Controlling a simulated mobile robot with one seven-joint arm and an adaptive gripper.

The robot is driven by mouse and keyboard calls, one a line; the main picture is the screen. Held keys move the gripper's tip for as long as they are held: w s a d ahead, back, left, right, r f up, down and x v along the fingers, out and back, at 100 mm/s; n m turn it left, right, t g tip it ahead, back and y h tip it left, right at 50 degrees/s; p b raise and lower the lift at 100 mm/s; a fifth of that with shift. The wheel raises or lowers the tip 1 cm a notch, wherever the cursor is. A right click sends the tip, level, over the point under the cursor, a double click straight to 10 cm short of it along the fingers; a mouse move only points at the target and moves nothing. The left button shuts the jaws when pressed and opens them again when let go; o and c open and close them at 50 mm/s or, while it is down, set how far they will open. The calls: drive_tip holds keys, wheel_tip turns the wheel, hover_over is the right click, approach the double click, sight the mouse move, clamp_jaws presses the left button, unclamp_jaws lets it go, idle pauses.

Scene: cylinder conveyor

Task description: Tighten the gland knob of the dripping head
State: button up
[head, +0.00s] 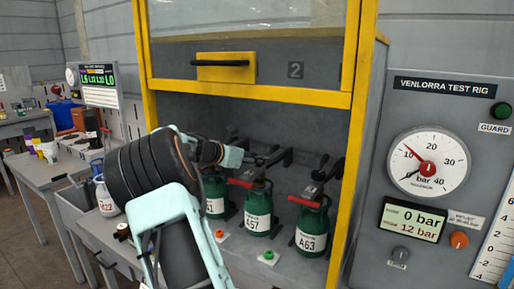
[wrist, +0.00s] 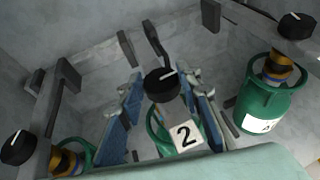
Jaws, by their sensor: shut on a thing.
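Three green cylinders stand in the yellow-framed bay: a left one (head: 215,190), partly behind my arm, a middle one marked A57 (head: 258,212), and a right one marked A63 (head: 311,230). In the wrist view a black gland knob with a white line (wrist: 162,84) is between the fingers of my gripper (wrist: 160,90), above the middle cylinder and a tag "2" (wrist: 186,134). My gripper also shows in the head view (head: 258,160). Other black knobs are at left (wrist: 18,147) and right (wrist: 295,27). I cannot make out any drip.
A raised yellow-framed guard (head: 250,95) is above the bay. Grey brackets (wrist: 62,88) flank the heads. The test panel at right has a dial gauge (head: 428,162) and a display (head: 412,219) reading 0 bar and 12 bar. A side table (head: 60,165) with bottles is at left.

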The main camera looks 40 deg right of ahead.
drive_tip(key=shift+w+r+m+g+p, duration=0.15)
drive_tip(key=shift+m+g+p, duration=0.65)
drive_tip(key=shift+p, duration=1)
drive_tip(key=shift+w+r+m+g+p, duration=0.15)
drive_tip(key=shift+m+g+p, duration=0.65)
drive_tip(key=shift+p, duration=1)
drive_tip(key=m+g+y+p, duration=0.1)
drive_tip(key=g+p, duration=0.1)
drive_tip(key=p, duration=0.1)
drive_tip(key=shift+f, duration=0.2)
drive_tip(key=shift+f+m+p, duration=0.15)
drive_tip(key=shift+m+p, duration=0.15)
drive_tip(key=shift+p, duration=0.3)
drive_tip(key=o, duration=1.2)
drive_tip(key=shift+d, duration=0.1)
drive_tip(key=shift+c, duration=0.2)
drive_tip(key=v, duration=1.2)
drive_tip(key=shift+w, duration=0.2)
